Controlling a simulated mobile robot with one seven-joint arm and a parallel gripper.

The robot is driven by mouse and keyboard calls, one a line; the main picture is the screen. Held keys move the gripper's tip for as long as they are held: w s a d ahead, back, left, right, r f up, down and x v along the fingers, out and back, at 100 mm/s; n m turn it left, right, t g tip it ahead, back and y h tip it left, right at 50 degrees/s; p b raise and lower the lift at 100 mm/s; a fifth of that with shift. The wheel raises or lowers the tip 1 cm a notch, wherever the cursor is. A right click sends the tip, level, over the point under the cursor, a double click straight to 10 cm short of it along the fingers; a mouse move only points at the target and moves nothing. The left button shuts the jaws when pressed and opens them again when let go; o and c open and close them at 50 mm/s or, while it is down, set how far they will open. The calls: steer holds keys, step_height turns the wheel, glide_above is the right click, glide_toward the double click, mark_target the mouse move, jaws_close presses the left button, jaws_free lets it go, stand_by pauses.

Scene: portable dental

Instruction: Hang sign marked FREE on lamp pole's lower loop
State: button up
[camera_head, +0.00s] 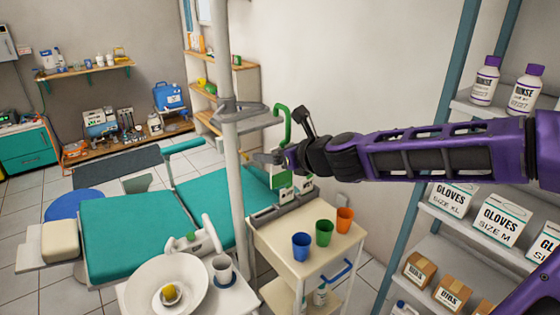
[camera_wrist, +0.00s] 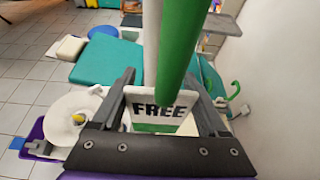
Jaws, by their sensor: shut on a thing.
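The FREE sign is a white plate with a green band and black lettering, facing me in the wrist view (camera_wrist: 160,108). My gripper (camera_wrist: 165,85) is shut on it, with one dark finger on each side. Its tall green hook (camera_wrist: 182,50) rises above the fingers; in the head view the hook (camera_head: 284,125) stands up at the tip of my gripper (camera_head: 272,158). The white lamp pole (camera_head: 235,180) is just left of the gripper. A grey bracket (camera_head: 240,112) on the pole is level with the hook, which looks apart from it. I cannot make out the loop's opening.
A cream cart (camera_head: 268,238) with blue, green and orange cups stands below my gripper. Another green hook (camera_wrist: 236,90) shows right in the wrist view. A teal dental chair (camera_head: 125,235) and white basin (camera_head: 165,285) lie left. Shelves (camera_head: 470,212) with boxes stand right.

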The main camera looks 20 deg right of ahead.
steer(key=r+b+x, duration=0.1)
steer(key=b+x, duration=0.5)
steer(key=x, duration=0.4)
steer(key=shift+w+a, duration=0.15)
steer(key=shift+w, duration=0.4)
stand_by(0.4)
steer(key=o, duration=1.2)
steer(key=shift+o, duration=0.2)
